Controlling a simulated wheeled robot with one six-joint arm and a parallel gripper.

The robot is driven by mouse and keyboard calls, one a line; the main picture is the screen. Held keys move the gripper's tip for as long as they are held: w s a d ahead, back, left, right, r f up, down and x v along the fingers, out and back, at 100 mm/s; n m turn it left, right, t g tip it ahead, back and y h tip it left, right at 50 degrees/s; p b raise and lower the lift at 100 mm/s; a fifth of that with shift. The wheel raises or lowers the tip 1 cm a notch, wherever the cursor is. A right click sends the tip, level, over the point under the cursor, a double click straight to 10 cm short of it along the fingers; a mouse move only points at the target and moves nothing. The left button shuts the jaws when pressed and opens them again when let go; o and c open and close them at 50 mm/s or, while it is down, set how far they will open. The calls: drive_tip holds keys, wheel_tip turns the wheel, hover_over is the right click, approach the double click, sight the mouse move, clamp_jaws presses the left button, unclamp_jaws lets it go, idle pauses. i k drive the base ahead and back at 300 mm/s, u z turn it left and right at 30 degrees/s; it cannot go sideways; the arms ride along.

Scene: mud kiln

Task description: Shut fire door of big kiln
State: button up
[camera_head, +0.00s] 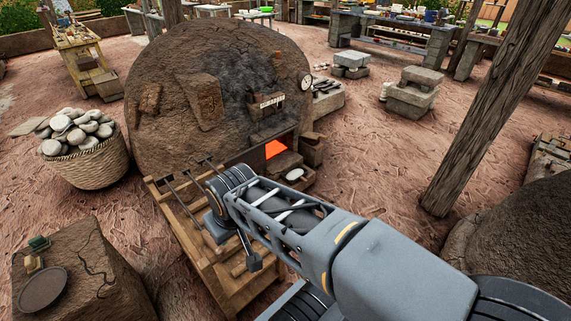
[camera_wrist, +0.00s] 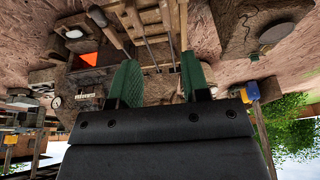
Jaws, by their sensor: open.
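The big kiln (camera_head: 215,85) is a brown mud dome at the upper middle of the head view. Its fire opening (camera_head: 276,148) glows orange low on the right and looks uncovered. The glow also shows in the wrist view (camera_wrist: 89,58), which looks upside down. A brown blocky piece (camera_head: 312,149) stands at the right edge of the opening; I cannot tell whether it is the fire door. My gripper (camera_wrist: 160,82) is open, with two green fingers apart and nothing visible between them. It appears apart from the opening. My arm hides its fingers in the head view.
A wooden rack with rods (camera_head: 185,205) stands in front of the kiln, close to my arm. A basket of stones (camera_head: 85,160) stands left. A mud block (camera_head: 75,280) is at lower left. A wooden post (camera_head: 490,110) rises at right. Bare ground lies right of the kiln.

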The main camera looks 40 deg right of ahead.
sight(256, 159)
drive_tip(key=z, duration=2.15)
drive_tip(key=i, duration=3.25)
drive_tip(key=u, duration=3.35)
drive_tip(key=i, duration=0.5)
drive_tip(key=u, duration=0.05)
